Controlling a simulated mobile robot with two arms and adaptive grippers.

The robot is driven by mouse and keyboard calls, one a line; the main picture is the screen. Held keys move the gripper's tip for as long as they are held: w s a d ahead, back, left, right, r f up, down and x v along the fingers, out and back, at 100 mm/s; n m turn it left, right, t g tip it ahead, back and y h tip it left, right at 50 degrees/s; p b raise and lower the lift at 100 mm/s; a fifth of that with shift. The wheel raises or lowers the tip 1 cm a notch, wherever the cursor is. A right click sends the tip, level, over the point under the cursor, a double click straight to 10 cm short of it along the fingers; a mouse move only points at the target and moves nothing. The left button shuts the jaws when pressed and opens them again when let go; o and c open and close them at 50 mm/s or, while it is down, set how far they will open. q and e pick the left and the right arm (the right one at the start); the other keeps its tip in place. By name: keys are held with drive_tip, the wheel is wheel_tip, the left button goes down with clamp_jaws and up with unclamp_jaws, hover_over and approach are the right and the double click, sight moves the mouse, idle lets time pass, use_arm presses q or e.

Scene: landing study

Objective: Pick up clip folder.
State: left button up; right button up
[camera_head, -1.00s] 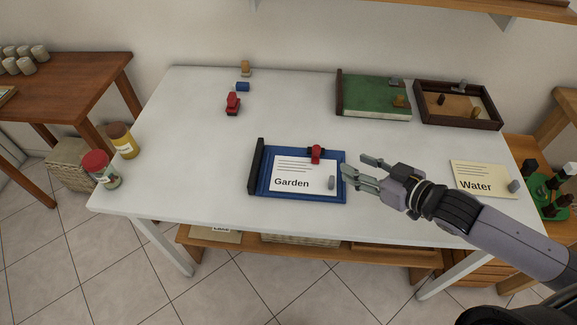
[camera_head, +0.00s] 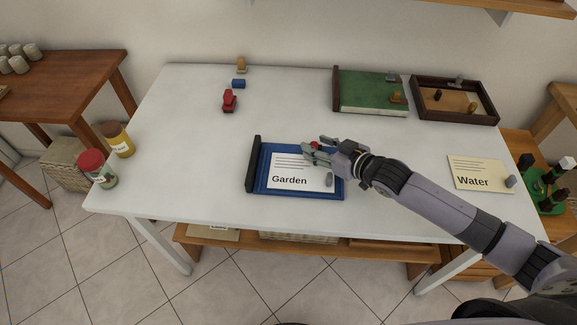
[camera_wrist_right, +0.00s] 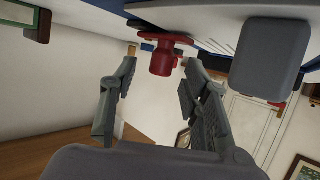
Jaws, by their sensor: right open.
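The clip folder (camera_head: 256,186) is a blue board with a dark upright bar along its left edge. It lies on the white table (camera_head: 190,150) and bears a white card (camera_head: 290,170) reading "Garden". My right gripper (camera_head: 309,149) is open over the folder's upper right part. My left gripper is out of view.
A "Water" card (camera_head: 470,167) lies to the right. A green book-like board (camera_head: 370,88) and a dark-framed tray (camera_head: 455,119) lie at the back right. Two jars (camera_head: 96,168) stand at the left edge. A red figure (camera_head: 229,102) stands behind the folder. The table's left middle is clear.

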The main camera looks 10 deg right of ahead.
drive_tip(key=shift+x, duration=1.1)
drive_tip(key=shift+s, duration=0.1)
clamp_jaws()
